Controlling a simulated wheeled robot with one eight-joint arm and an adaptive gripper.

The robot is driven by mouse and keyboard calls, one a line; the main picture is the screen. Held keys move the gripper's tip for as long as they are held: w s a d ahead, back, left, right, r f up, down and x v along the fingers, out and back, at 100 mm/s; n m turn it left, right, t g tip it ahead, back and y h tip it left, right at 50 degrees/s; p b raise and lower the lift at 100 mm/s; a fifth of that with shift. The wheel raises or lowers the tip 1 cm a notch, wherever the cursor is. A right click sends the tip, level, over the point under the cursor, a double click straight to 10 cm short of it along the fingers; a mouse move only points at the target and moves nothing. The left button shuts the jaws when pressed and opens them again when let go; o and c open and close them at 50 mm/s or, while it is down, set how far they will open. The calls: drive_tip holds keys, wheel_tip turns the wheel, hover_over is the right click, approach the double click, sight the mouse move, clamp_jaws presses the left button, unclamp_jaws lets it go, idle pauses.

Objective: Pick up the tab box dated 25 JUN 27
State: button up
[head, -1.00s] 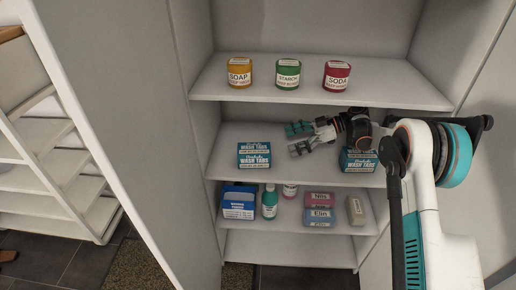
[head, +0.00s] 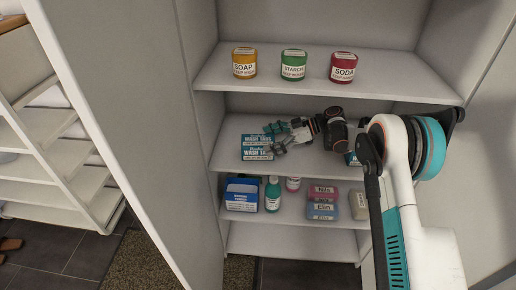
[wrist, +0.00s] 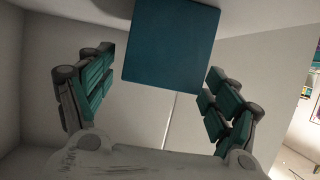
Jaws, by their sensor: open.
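A blue and white wash tabs box (head: 256,150) stands at the left of the middle shelf; its date is too small to read. A second wash tabs box (head: 351,160) stands farther right, mostly hidden behind my arm. My gripper (head: 274,139) is open and points left, its fingertips at the right part of the left box in the head view. In the wrist view a plain blue-teal box face (wrist: 170,48) lies ahead, between the lines of the spread fingers of my gripper (wrist: 160,65). I cannot tell whether the fingers touch it.
Soap (head: 244,64), starch (head: 293,65) and soda (head: 343,68) jars stand on the shelf above. Below are a blue carton (head: 241,195), bottles (head: 272,195) and several small blocks (head: 322,202). The cabinet's left wall (head: 205,150) is close to the left box.

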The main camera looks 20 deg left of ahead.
sight(262, 143)
drive_tip(key=x, duration=0.3)
drive_tip(key=shift+f, duration=0.1)
drive_tip(key=c, duration=1.4)
drive_tip(key=shift+c, duration=0.2)
drive_tip(key=shift+a+r, duration=0.1)
drive_tip(key=shift+r, duration=0.15)
